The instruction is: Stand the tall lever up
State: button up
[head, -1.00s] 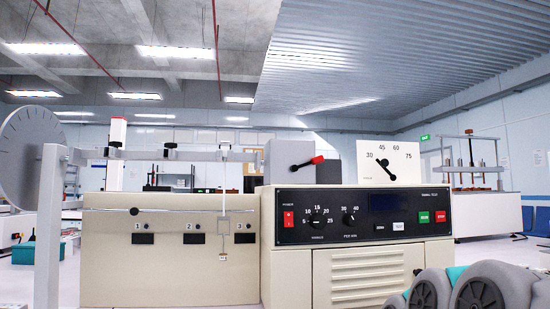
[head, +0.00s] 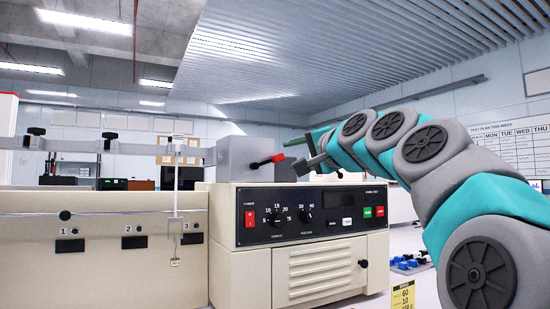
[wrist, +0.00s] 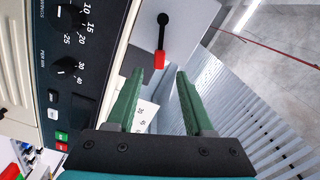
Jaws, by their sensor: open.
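A lever with a black shaft and red grip (head: 278,157) sits on the front of a grey box (head: 240,157) on top of the cream tester. It lies tilted far over to the right, only slightly above level. In the wrist view the red grip (wrist: 160,60) points towards my gripper, with its end near the gap between the fingertips. My gripper (wrist: 160,73) is open, with two green fingers apart and nothing held. In the head view my gripper (head: 292,154) is just right of the red grip. I cannot tell whether they touch.
The tester's control panel (head: 300,215) with knobs and buttons is below the lever. A white scale card (wrist: 146,112) shows partly behind a finger in the wrist view. A metal beam (head: 80,146) runs left from the grey box. A thin hanger (head: 175,230) hangs in front.

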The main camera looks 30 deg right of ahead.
aim_at(279, 159)
jog(key=w, duration=0.6)
jog(key=shift+a+f+p, duration=0.1)
jog(key=shift+f+p, duration=0.05)
jog(key=shift+p, duration=0.2)
jog(key=shift+w, duration=0.35)
jog(key=shift+c, duration=0.4)
grip_shut()
dwell(0.3)
